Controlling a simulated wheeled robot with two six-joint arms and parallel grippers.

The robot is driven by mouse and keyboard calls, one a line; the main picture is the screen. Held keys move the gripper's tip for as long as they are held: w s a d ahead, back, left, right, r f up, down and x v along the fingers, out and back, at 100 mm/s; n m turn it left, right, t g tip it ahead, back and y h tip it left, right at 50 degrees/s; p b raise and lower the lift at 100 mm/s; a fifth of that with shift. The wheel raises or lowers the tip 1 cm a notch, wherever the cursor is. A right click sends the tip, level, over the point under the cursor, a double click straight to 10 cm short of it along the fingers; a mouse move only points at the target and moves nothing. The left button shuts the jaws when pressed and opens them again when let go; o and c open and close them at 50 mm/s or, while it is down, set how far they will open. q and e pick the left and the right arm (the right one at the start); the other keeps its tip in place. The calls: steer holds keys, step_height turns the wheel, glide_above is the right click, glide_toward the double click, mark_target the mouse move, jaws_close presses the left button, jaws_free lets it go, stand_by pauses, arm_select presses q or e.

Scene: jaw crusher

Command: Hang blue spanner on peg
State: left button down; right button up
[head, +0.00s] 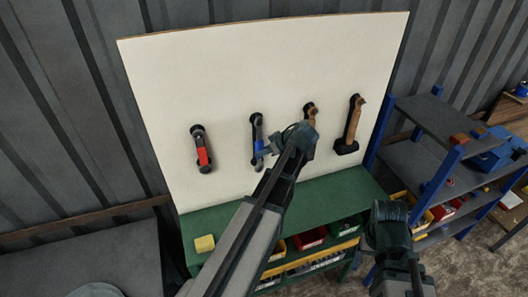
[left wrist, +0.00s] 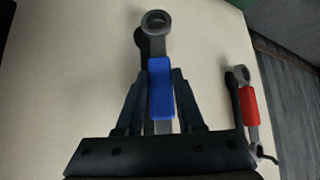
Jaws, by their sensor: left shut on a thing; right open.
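The blue spanner (head: 258,146) is upright in front of the white board (head: 250,70), ring end up. It also shows in the left wrist view (left wrist: 160,90). My left gripper (head: 265,150) is shut on its blue handle, with a finger on each side in the left wrist view (left wrist: 161,100). A dark shape lies on the board behind the spanner's ring. I cannot make out the peg, nor whether the ring is around it. My right gripper (head: 389,215) is open and low at the right, away from the board.
A red-handled spanner (head: 202,152) hangs left of the blue one. A wooden-handled hammer (head: 311,112) and a mallet (head: 351,125) hang to the right. A green bench (head: 220,220) with a yellow block (head: 204,243) stands below; a blue-framed shelf (head: 420,115) is at right.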

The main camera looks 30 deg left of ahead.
stand_by(0.4)
arm_select(q)
steer(key=shift+c, duration=2.2)
jaws_free()
steer(key=s+d+r+p, duration=0.1)
steer(key=d, duration=0.6)
steer(key=s+d+r+p, duration=0.1)
steer(key=d+r+p, duration=0.1)
steer(key=d, duration=0.6)
steer(key=shift+s+d+r, duration=0.15)
steer(key=shift+s+r, duration=0.1)
steer(key=shift+s, duration=0.15)
